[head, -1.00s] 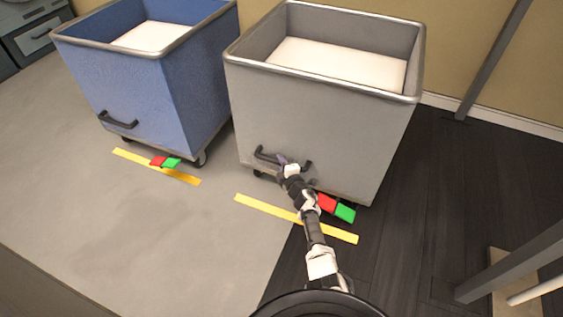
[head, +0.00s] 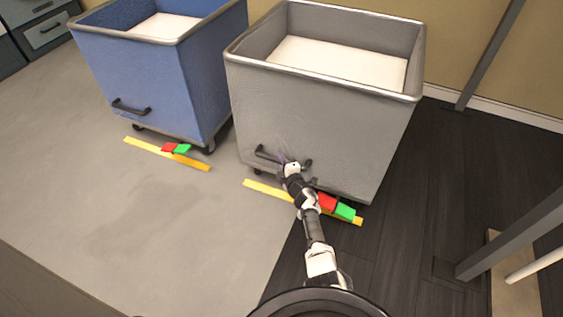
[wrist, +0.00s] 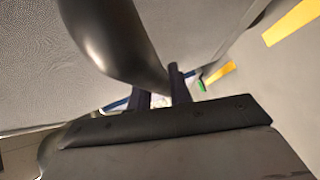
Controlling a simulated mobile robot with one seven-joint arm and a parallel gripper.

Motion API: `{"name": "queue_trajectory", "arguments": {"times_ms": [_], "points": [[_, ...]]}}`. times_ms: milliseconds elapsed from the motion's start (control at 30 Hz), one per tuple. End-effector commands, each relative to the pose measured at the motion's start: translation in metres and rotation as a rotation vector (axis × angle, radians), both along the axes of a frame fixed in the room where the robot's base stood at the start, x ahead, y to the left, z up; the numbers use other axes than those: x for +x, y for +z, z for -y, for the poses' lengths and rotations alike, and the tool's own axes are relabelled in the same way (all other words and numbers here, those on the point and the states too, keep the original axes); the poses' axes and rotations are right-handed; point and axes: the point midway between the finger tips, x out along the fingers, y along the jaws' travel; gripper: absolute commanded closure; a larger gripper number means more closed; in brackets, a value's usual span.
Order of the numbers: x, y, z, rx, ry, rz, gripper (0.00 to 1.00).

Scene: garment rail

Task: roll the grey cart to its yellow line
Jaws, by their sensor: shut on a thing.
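The grey cart (head: 310,120) stands upright before me in the head view, its low black handle (head: 265,154) facing me. My gripper (head: 291,164) is shut on the handle near its right end; my wrist hides part of it. In the wrist view the handle (wrist: 115,40) is a dark curved bar by my gripper's fingers (wrist: 162,88). The cart's yellow line (head: 262,188) lies on the floor just in front of its lower front edge, partly behind my arm. The red pedal (head: 327,201) and green pedal (head: 344,211) overlap the line's right part in the picture.
A blue cart (head: 160,85) stands close on the left, with its own yellow line (head: 140,146) and pedals. A grey post (head: 520,237) on a pale base stands at the right. Open grey floor (head: 130,220) lies front left; dark floor (head: 410,190) lies right.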

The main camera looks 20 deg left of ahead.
Motion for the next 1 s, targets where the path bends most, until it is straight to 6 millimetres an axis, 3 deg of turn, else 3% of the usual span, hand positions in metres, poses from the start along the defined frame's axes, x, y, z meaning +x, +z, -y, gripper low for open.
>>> {"name": "queue_trajectory", "arguments": {"times_ms": [167, 200, 367, 1000], "points": [[-0.0018, 0.0001, -0.0032, 0.001, 0.007, 0.001, 1.00], [-0.0018, 0.0001, -0.0032, 0.001, 0.007, 0.001, 0.78], [-0.0011, 0.0001, -0.0021, 0.000, 0.005, 0.001, 0.59], [-0.0014, 0.0023, -0.0041, 0.000, 0.002, 0.000, 0.59]]}}
